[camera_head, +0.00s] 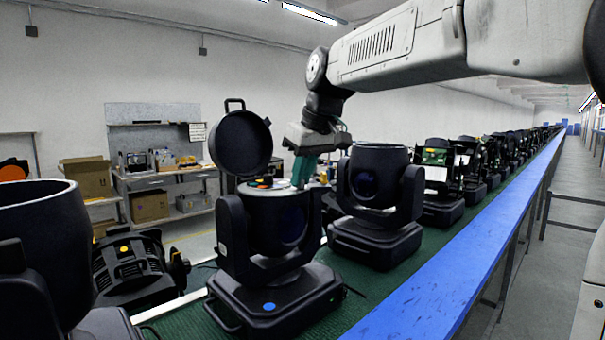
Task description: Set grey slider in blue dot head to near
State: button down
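The blue dot head (262,232) is a black moving-head light on the green belt, with a blue dot (269,306) on its base. Its round lid (240,143) stands open at the back left of its top. My gripper (300,182) points down at the right part of the open top, its green fingers reaching the rim. Whether the fingers are open or shut, or touch anything, I cannot tell. The grey slider cannot be made out; the rim and my gripper hide the inside of the head.
Another black head (375,190) stands close behind on the right, and a row of heads runs away along the belt. A large black head (40,240) fills the left front. A fixture with a yellow dot (125,262) lies left. A blue rail (440,285) edges the belt.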

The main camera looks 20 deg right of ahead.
jog(key=shift+s+a, duration=0.25)
jog(key=shift+a, duration=0.3)
jog(key=shift+s+a, duration=0.2)
jog(key=shift+a, duration=0.35)
jog(key=c, duration=1.4)
grip_release()
jog(key=v, duration=0.7)
jog(key=shift+s+r, duration=0.2)
jog(key=shift+r, duration=0.15)
